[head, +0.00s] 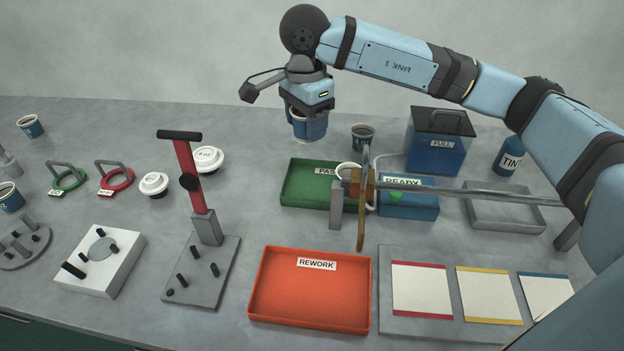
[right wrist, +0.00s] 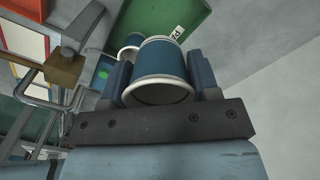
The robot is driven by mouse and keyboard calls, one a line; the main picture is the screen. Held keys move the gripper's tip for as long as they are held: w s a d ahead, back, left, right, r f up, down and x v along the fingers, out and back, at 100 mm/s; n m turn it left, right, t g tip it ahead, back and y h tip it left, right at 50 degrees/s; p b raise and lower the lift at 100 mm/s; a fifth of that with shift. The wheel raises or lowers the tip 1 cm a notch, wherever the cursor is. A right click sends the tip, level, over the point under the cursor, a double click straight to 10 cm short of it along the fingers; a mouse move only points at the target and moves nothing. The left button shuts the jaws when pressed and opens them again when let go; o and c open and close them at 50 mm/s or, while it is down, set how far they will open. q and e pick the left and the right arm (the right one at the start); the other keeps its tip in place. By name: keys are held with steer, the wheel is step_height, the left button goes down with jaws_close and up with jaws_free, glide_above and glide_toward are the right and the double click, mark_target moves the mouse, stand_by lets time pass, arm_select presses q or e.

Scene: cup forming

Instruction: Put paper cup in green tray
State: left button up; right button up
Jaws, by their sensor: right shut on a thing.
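My right gripper (head: 309,106) reaches in from the right in the head view and is shut on a blue paper cup (head: 310,127). The gripper and cup are at the back of the table, behind the green tray (head: 296,184). In the right wrist view the cup (right wrist: 161,72) sits between the two fingers, its white rim toward the camera. The green tray (right wrist: 150,17) shows beyond the cup there, with part of its label. In the head view the tray is labelled PASS, partly covered by a rod stand. My left gripper is not in view.
A blue READY box (head: 410,205) adjoins the green tray on the right. Another cup (head: 363,136) is behind. An orange REWORK tray (head: 310,300) lies in front. Bare table lies left of the green tray.

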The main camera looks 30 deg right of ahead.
steer(key=b, duration=0.1)
glide_above(307, 188)
step_height(307, 188, down, 9)
steer(key=shift+f, duration=0.6)
step_height(307, 188, down, 4)
steer(key=shift+r+b, duration=0.2)
steer(key=shift+b, duration=0.3)
steer(key=shift+f, duration=0.1)
steer(key=o, duration=0.6)
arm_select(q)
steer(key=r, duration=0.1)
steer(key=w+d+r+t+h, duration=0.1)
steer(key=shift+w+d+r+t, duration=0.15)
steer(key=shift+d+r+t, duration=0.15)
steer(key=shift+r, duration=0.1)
